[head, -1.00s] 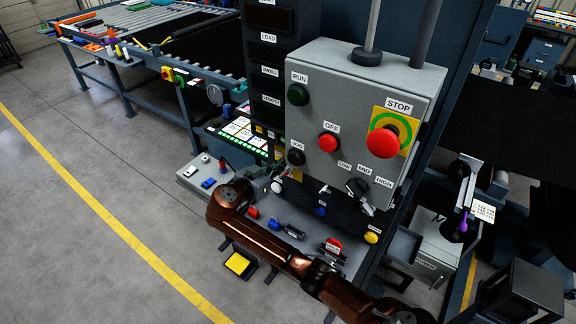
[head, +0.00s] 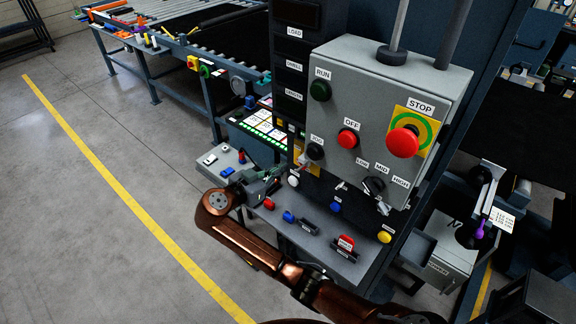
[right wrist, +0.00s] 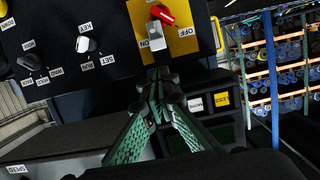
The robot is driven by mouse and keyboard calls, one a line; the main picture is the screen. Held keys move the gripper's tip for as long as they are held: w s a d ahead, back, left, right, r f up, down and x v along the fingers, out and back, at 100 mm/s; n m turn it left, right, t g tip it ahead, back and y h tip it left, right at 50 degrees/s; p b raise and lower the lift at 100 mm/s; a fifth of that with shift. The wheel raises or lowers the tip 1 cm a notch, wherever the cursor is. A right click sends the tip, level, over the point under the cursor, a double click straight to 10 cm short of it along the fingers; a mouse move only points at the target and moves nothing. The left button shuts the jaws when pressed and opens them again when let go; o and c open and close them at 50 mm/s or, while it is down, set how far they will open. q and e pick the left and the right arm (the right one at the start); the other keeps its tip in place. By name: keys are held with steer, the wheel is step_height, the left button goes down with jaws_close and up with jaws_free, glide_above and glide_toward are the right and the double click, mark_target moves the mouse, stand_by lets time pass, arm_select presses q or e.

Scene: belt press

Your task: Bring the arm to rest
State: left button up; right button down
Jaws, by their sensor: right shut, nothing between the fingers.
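My right arm, copper coloured, comes in from the bottom of the head view and bends at the left. Its dark green gripper (head: 278,174) is in front of the machine, left of and below the grey control box (head: 375,110). The right wrist view shows its two fingers (right wrist: 160,78) together at the tips, with nothing between them. Beyond the tips there is a yellow plate (right wrist: 182,46) marked ON and OFF, with a red-and-grey handle (right wrist: 161,14). The gripper looks apart from it, but the exact gap is unclear. My left gripper is not in view.
A grey shelf with small coloured controls (head: 345,243) lies below. A roller conveyor (head: 180,22) stands behind. The floor at left is clear.

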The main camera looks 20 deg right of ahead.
steer(key=shift+s+a, duration=0.1)
steer(key=shift+a, duration=0.15)
stand_by(0.3)
